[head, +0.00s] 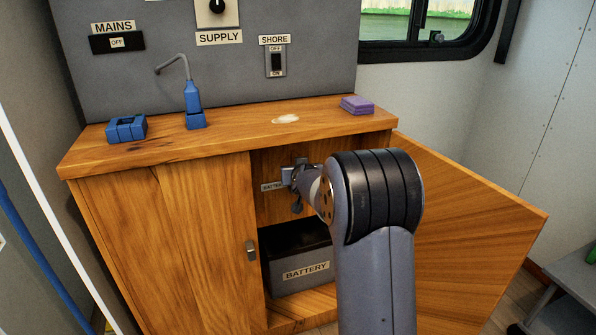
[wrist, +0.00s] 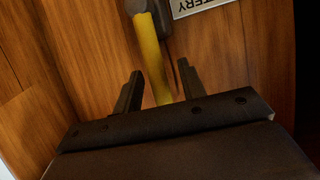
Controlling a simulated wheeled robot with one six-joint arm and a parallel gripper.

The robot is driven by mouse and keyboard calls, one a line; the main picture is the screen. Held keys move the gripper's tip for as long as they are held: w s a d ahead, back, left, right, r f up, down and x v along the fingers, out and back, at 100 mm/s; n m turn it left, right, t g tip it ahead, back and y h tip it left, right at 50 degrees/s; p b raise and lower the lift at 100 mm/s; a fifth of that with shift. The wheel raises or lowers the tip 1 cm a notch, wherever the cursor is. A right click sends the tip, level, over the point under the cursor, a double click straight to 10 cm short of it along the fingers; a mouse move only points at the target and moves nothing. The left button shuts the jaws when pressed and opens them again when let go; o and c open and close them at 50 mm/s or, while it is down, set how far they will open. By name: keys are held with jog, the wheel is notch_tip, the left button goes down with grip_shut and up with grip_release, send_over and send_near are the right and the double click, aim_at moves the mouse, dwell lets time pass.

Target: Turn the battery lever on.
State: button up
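The battery lever (wrist: 152,58) shows in the wrist view as a yellow handle running down from a dark grey mount. My gripper (wrist: 158,80) is open, with one dark finger on each side of the handle. A gap shows beside each finger; whether the handle's lower end touches my gripper is hidden. In the head view my gripper (head: 298,180) is inside the open cupboard, largely hidden by my arm. The BATTERY label (head: 272,186) is on the cupboard's back panel beside it, and part of the label (wrist: 198,6) shows upside down in the wrist view.
The right cupboard door (head: 465,240) stands open and the left door (head: 170,245) is shut. A grey battery box (head: 300,270) sits low inside. On the counter (head: 235,135) are a blue block (head: 126,128), a blue tool (head: 193,105) and a purple sponge (head: 357,104).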

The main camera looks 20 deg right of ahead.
jog(key=v, duration=1)
jog(key=shift+p, duration=0.4)
jog(key=x, duration=1)
jog(key=shift+w+f+b, duration=0.1)
jog(key=shift+w+b, duration=0.2)
jog(key=shift+b, duration=0.05)
jog(key=shift+s, duration=0.15)
jog(key=v, duration=1.1)
jog(key=x, duration=1.1)
jog(key=shift+w+d+f+b, duration=0.15)
jog(key=shift+w+f+b, duration=0.05)
jog(key=shift+b, duration=0.15)
jog(key=shift+d+m+y+b, duration=0.3)
jog(key=shift+d+m+b, duration=0.1)
jog(key=shift+b, duration=0.75)
jog(key=shift+d+r+b, duration=0.1)
jog(key=shift+b, duration=0.2)
